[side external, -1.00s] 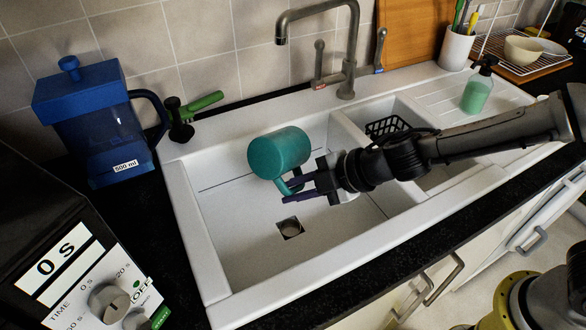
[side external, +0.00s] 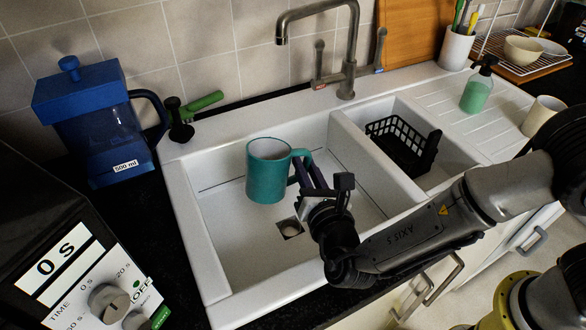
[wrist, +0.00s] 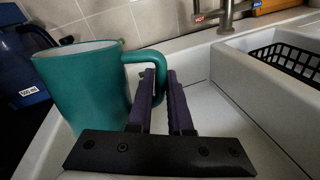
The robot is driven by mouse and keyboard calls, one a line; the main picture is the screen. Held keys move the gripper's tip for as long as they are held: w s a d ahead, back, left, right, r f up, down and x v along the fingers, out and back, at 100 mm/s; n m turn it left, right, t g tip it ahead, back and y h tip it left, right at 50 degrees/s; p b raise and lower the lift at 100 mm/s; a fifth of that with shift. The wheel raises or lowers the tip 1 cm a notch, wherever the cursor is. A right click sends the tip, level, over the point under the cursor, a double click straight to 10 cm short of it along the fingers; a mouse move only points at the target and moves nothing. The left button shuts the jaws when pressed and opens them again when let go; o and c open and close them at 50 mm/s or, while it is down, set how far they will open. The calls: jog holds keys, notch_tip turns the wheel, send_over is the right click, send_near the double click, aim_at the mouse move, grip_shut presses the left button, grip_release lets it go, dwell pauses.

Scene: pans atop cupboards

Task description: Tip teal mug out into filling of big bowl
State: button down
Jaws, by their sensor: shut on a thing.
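The teal mug (side external: 266,175) is upright over the big sink bowl (side external: 232,245); its exact height is hard to tell. Its pale inside shows a little at the rim, but no contents can be made out. In the wrist view, the mug (wrist: 82,92) stands left of my fingers with its handle toward them. My gripper (side external: 308,170) comes from the right and is shut on the handle, with purple fingers (wrist: 162,85) around its outer part. The bowl's white floor shows a square drain (side external: 290,228) and no clear sign of liquid.
A tap (side external: 346,70) stands behind the sink, its spout above and behind the mug. A black basket (side external: 402,145) sits in the smaller bowl. A blue jug (side external: 90,125) stands at left. A cream mug (side external: 543,115) and green soap bottle (side external: 476,95) are on the drainer.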

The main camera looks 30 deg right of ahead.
aim_at(307, 153)
jog(key=shift+s+a+n+t, duration=0.3)
jog(key=shift+n+t, duration=0.2)
jog(key=shift+n, duration=0.1)
jog(key=shift+r+n+t, duration=0.3)
jog(key=shift+r+t, duration=0.1)
jog(key=shift+r, duration=1.3)
jog(key=shift+d, duration=0.1)
jog(key=shift+w+d+h, duration=0.3)
jog(key=shift+d, duration=0.05)
jog(key=w+d+f, duration=0.1)
jog(key=d, duration=1.1)
jog(key=w+d+f+h, duration=0.1)
jog(key=w+d, duration=0.1)
jog(key=d, duration=1.1)
jog(key=shift+w+d+m, duration=0.2)
jog(key=shift+m, duration=0.2)
